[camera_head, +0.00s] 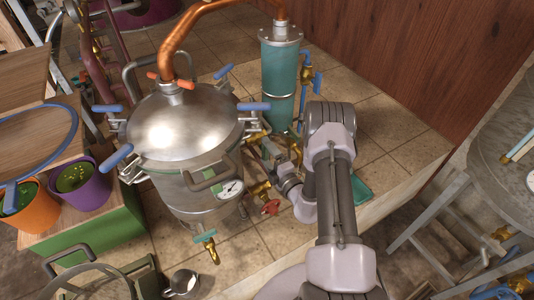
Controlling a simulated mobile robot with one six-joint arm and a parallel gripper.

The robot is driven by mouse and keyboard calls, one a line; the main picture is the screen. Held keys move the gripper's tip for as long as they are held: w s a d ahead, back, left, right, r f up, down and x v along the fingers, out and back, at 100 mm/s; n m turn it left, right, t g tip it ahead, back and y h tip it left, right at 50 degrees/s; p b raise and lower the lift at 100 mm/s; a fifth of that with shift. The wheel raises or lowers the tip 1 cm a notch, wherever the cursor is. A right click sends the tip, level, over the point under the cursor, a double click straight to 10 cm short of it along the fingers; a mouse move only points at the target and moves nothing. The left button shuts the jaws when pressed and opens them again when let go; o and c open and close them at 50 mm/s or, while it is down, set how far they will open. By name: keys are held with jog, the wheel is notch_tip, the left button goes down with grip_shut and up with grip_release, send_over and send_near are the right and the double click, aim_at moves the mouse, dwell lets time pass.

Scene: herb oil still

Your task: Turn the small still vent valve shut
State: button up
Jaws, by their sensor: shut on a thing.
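The small still (180,125) is a shiny steel pot with a domed lid, blue lid clamps and a copper pipe rising from its top. Brass fittings show on its right side. My gripper (267,148) is beside that side, among the fittings, and is shut on what seems to be the vent valve (254,137). The gripper and wrist hide most of the valve, so its handle angle cannot be told. A brass valve with a red handle (271,207) sits lower, just below my wrist. A pressure gauge (231,189) is on the pot's front.
A teal condenser column (280,75) with a brass and blue valve (306,74) stands behind my gripper. A brass tap (211,249) is at the pot's bottom, with a metal cup (181,284) nearby. Potted plants stand left. Tiled counter (395,135) is clear at right.

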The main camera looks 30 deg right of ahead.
jog(key=o, duration=1.3)
jog(key=s+p, duration=0.2)
jog(key=s, duration=1.5)
jog(key=shift+s+d, duration=0.25)
jog(key=shift+d, duration=0.1)
